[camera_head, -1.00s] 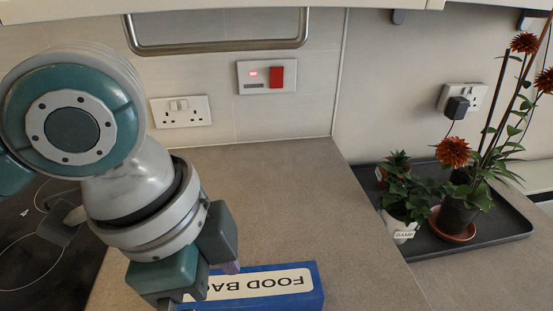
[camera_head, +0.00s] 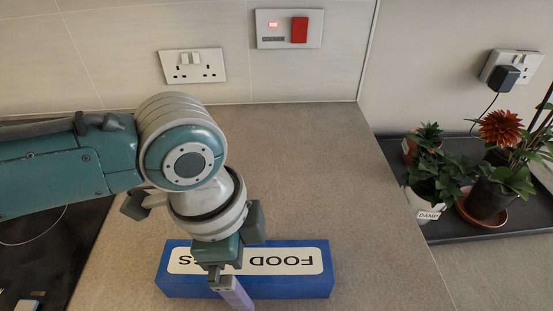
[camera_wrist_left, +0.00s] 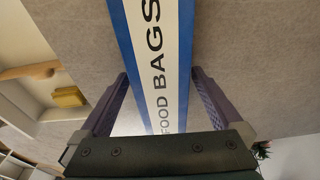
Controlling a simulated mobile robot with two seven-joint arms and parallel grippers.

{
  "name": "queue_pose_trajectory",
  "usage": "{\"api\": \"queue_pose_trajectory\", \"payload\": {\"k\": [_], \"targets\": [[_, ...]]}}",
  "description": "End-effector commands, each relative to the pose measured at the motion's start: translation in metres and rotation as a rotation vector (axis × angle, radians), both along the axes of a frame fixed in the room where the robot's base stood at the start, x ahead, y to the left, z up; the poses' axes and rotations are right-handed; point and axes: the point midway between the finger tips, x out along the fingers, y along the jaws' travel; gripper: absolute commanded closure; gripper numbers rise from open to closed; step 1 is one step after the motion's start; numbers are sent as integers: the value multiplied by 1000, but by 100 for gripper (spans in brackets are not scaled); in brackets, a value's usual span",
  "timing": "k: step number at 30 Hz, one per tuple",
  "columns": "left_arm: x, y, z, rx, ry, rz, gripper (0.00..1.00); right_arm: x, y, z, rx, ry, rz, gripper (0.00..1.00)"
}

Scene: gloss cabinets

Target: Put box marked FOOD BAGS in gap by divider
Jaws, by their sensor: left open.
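The blue box (camera_head: 310,285) with a white FOOD BAGS label lies on the beige worktop (camera_head: 300,180), its lettering upside down in the head view. It also shows in the left wrist view (camera_wrist_left: 155,50), running between the fingers. My left gripper (camera_wrist_left: 158,78) is open, with one purple finger on each side of the box. In the head view my left gripper (camera_head: 228,278) is over the box's middle and hides part of the label. I cannot tell whether the fingers touch the box. My right gripper is out of view. I cannot make out the divider or gap.
A dark tray (camera_head: 470,232) with potted plants stands at the right. A black hob (camera_head: 40,255) is at the left. The wrist view shows an open cream compartment at left with a wooden piece (camera_wrist_left: 30,71) and a yellow item (camera_wrist_left: 68,97). Worktop behind the box is clear.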

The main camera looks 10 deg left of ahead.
Motion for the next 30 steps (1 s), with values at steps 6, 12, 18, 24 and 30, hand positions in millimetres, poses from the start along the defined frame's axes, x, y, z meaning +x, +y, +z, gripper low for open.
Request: {"api": "queue_pose_trajectory", "payload": {"k": [6, 12, 18, 24, 30], "targets": [[0, 0, -2, 0, -1, -1, 0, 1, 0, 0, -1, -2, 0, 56], [0, 0, -2, 0, 0, 0, 19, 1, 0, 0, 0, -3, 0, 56], [0, 0, -2, 0, 0, 0, 42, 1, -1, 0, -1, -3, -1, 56], [0, 0, -2, 0, -1, 0, 64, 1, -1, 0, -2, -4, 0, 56], [0, 0, -2, 0, -1, 0, 87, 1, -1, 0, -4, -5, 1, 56]]}}
